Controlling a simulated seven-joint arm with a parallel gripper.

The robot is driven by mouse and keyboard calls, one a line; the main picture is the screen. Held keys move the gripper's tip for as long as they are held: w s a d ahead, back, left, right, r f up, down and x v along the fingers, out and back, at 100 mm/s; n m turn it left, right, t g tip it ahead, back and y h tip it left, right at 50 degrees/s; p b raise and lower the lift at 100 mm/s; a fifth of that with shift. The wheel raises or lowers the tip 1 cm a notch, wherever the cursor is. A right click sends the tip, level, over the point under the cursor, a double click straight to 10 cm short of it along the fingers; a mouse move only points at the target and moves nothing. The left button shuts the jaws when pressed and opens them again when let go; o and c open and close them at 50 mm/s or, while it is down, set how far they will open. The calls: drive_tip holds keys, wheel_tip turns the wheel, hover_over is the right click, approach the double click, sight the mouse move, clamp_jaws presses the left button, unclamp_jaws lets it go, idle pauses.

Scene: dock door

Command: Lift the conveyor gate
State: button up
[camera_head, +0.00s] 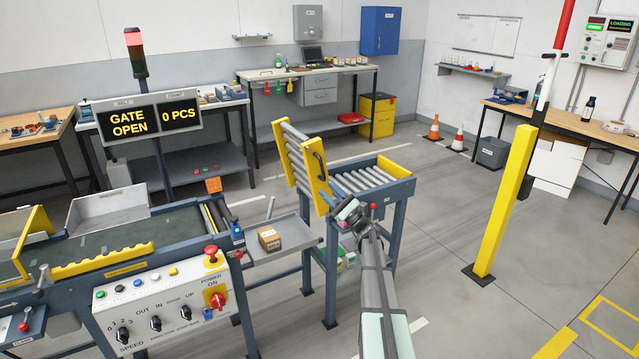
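The conveyor gate (291,158) is a roller section with yellow ends. It stands raised and steeply tilted at the left end of the fixed roller conveyor (398,187). A dark handle (320,165) is on its yellow end plate. My gripper (347,212) is in front of the gate's lower end, below and right of the handle and apart from it. The fingertips are small and partly hidden by my wrist, so I cannot tell their opening or whether they touch the frame. The display (145,114) reads "GATE OPEN" and "0 PCS".
The belt conveyor (110,233) and control panel (160,300) stand at left. A carton (269,238) rests on a low grey tray (290,232) in the gap between conveyors. A yellow post (503,200) stands at right. The floor around it is mostly clear.

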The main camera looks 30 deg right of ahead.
drive_tip(key=shift+v, duration=2.55)
